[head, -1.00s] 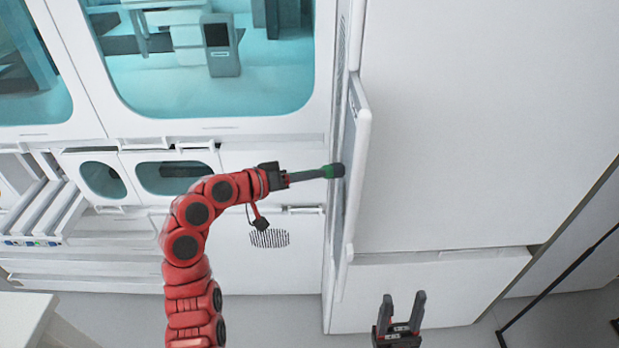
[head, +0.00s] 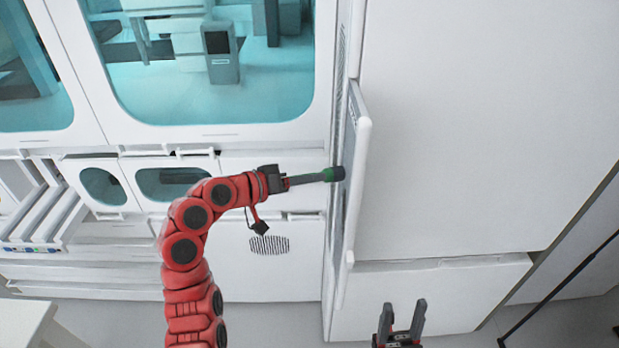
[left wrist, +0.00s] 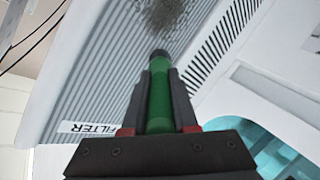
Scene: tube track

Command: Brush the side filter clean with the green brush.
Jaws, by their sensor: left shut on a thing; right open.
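My left gripper (head: 287,182) is shut on the green brush (head: 327,175), which points to the right with its dark tip at the side filter (head: 350,160). In the left wrist view the green brush (left wrist: 160,98) sits between both fingers (left wrist: 160,95). Its dark tip lies over the ridged grey filter (left wrist: 110,75), just below a dark dirt patch (left wrist: 165,12). I cannot tell whether the tip touches the surface. A label reading FILTER (left wrist: 88,128) is at the lower edge. My right gripper (head: 402,318) is open and empty, low in the head view.
The filter is on an open white panel (head: 361,140) standing out from the machine. A large plain white cabinet face (head: 480,130) is to its right. A dark pole (head: 560,288) stands at the lower right.

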